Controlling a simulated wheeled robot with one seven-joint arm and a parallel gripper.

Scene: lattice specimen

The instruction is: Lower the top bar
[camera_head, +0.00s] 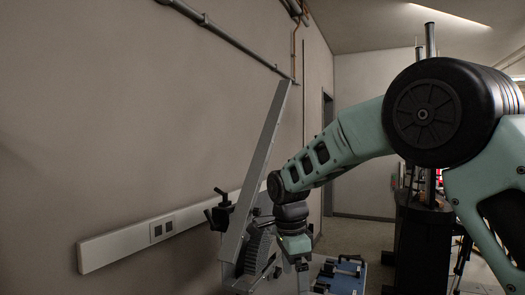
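A long flat grey bar (258,170), which looks like the top bar, stands steeply tilted, its upper end leaning right. Its lower end is at a grey apparatus with black clamp knobs (220,211). A grey ribbed block (258,246) sits just right of the bar's lower part. My gripper (302,266) points down at the right of the block, below my green wrist. In the picture it is apart from the bar's long face. The fingertips are small and dark, so I cannot tell if they are open or what they touch.
A blue case or tray (340,280) with dark handles lies low, right of my gripper. A white wall trunking with sockets (150,237) runs behind the bar. A pipe (225,37) runs along the wall above. Open floor (350,235) shows behind my arm.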

